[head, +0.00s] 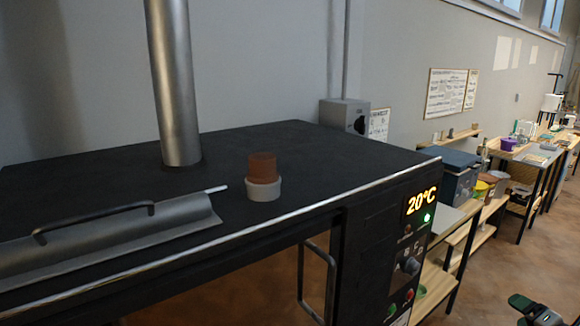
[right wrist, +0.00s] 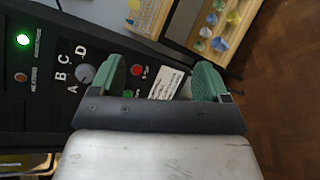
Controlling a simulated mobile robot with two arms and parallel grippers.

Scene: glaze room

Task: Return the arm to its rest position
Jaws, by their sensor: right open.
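My right gripper (head: 534,310) shows at the bottom right corner of the head view, only in part, over the floor and to the right of the kiln's control panel. In the right wrist view my right gripper (right wrist: 160,76) has its two green fingers wide apart with nothing between them. Past the fingers lies the kiln's control panel (right wrist: 48,62) with a dial and buttons; I see no contact with it. My left gripper is in neither view.
The dark kiln (head: 110,170) fills the left, with a metal flue pipe (head: 175,85) and a brown-and-white cup-like stack (head: 262,178) on top. Its display (head: 421,200) reads 20°C. Wooden workbenches (head: 535,160) with pots line the right wall. Brown floor (head: 500,270) is open.

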